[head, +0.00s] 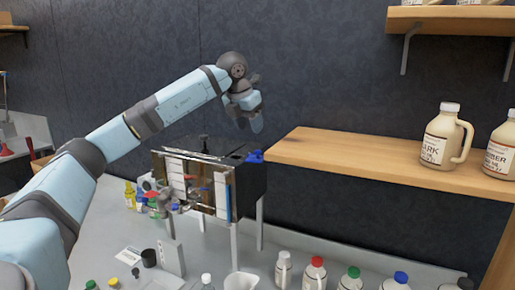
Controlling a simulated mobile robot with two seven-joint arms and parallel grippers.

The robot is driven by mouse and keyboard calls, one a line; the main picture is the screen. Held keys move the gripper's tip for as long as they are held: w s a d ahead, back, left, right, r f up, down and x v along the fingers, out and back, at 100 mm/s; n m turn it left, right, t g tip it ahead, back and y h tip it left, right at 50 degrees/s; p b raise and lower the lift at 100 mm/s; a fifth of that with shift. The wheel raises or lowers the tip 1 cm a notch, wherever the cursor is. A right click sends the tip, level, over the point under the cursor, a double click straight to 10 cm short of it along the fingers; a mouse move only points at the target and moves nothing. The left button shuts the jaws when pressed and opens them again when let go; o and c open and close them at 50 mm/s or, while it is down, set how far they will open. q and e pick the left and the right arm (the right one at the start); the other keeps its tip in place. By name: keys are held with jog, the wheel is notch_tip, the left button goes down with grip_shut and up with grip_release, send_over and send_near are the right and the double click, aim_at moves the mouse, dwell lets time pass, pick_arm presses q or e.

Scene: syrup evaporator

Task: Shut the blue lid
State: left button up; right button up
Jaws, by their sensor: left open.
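The evaporator (248,187) is a dark, shiny box on legs in the middle of the head view. A small blue piece (255,156) sits at its top right corner; I cannot tell whether this is the blue lid or how far open it stands. A narrow upright blue strip (229,204) shows at the front right edge. My left gripper (249,119) is open and empty, above the evaporator's top and apart from it, with its fingers pointing down. My right gripper is out of view.
A wooden shelf (350,157) with syrup jugs (445,138) is close on the right. Several bottles with coloured caps, one a blue-capped bottle (397,282), line the grey counter's front (210,262). Small bottles (130,195) stand left of the evaporator.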

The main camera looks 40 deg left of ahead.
aim_at(256, 151)
pick_arm(q)
jog(key=x, duration=0.8)
jog(key=shift+w+f, duration=0.15)
jog(key=shift+f, duration=0.15)
grip_shut()
